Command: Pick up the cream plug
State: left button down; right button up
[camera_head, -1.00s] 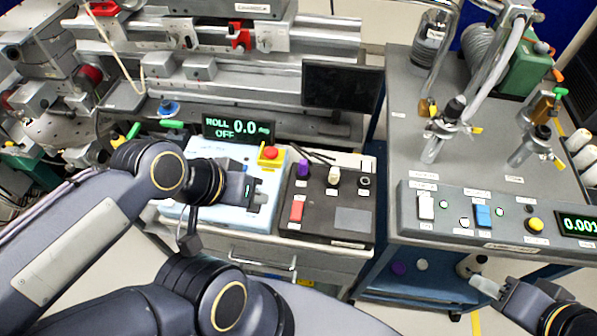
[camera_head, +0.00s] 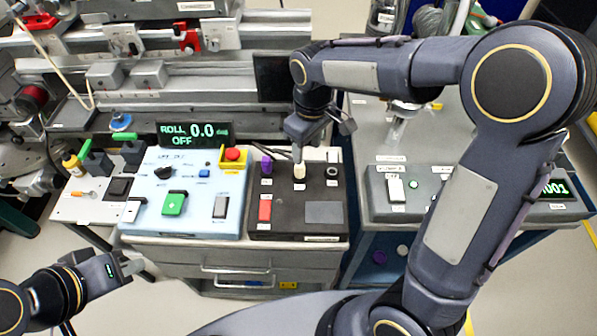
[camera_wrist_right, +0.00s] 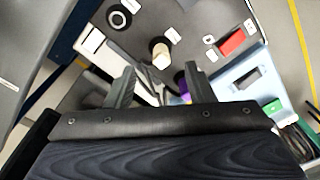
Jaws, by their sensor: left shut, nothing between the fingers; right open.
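The cream plug (camera_head: 299,172) stands upright on the dark panel (camera_head: 325,232), between a purple plug (camera_head: 266,165) and a black round socket (camera_head: 332,173). My right gripper (camera_head: 298,150) points down just above and behind the cream plug. In the right wrist view the open fingers (camera_wrist_right: 163,82) are empty, and the cream plug (camera_wrist_right: 161,56) shows ahead of the gap between them. I cannot tell whether a finger touches it. My left gripper (camera_head: 132,265) is shut and empty at the lower left, in front of the bench and away from the plug.
A red switch (camera_head: 265,209) is on the dark panel. A light blue control box (camera_head: 191,221) with a green button stands to the left. A ROLL display (camera_head: 194,134) stands behind. A grey console (camera_head: 376,195) is at right, partly behind my right arm.

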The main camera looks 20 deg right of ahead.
aim_at(300, 167)
jog(key=shift+w+a+f+n+h, duration=0.15)
jog(key=shift+w+a+f, duration=0.15)
jog(key=shift+f, duration=0.15)
jog(key=shift+w+a+f+n+h, duration=0.15)
jog(key=shift+w+a+f, duration=0.1)
jog(key=shift+f, duration=0.2)
notch_tip(300, 167, down, 7)
jog(key=shift+w+a+f+p, duration=0.15)
jog(key=shift+f+p, duration=0.05)
jog(key=shift+p, duration=0.1)
grip_shut()
